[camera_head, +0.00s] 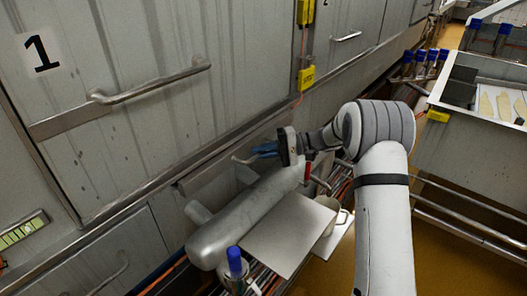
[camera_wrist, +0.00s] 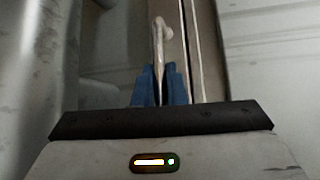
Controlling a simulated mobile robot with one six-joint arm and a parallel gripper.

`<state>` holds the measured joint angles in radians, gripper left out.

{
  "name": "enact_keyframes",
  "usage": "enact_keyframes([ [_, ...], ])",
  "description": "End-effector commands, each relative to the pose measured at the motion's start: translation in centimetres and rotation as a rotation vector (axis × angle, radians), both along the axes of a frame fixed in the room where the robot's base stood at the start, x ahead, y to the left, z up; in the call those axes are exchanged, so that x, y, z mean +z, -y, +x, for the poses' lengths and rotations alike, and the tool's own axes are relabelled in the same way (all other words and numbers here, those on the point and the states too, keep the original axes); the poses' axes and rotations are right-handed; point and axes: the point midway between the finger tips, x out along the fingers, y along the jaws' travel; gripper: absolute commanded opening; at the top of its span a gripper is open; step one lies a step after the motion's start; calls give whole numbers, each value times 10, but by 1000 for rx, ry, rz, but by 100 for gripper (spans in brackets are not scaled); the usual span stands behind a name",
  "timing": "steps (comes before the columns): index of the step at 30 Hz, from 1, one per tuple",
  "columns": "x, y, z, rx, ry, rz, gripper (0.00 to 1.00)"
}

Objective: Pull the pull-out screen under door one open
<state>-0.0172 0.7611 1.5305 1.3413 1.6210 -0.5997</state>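Door one (camera_head: 130,100) is a large grey metal door at the left, marked with a black 1 and closed, with a long bar handle (camera_head: 150,88). Below its lower right edge, a small bent metal handle (camera_head: 243,159) sits on a low panel, which I take for the pull-out screen; a grey cylinder hides much of it. My gripper (camera_head: 264,150) reaches this handle with its blue fingers. In the wrist view the fingers (camera_wrist: 160,88) stand close together with the thin handle bar (camera_wrist: 158,45) between them, apparently gripped. Whether the screen is out at all cannot be told.
A grey cylinder (camera_head: 245,218) and a flat metal plate (camera_head: 290,233) lie just below my gripper. Pipes and a blue-capped valve (camera_head: 235,262) are nearby. Another low panel with a handle (camera_head: 112,275) is at lower left.

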Motion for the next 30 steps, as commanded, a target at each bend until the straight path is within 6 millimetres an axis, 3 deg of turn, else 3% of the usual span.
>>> enact_keyframes([
  [8,-1,-1,0,2,-1,-1,32],
  [16,1,2,1,0,0,-1,32],
  [30,10,68,13,0,-1,0,32],
])
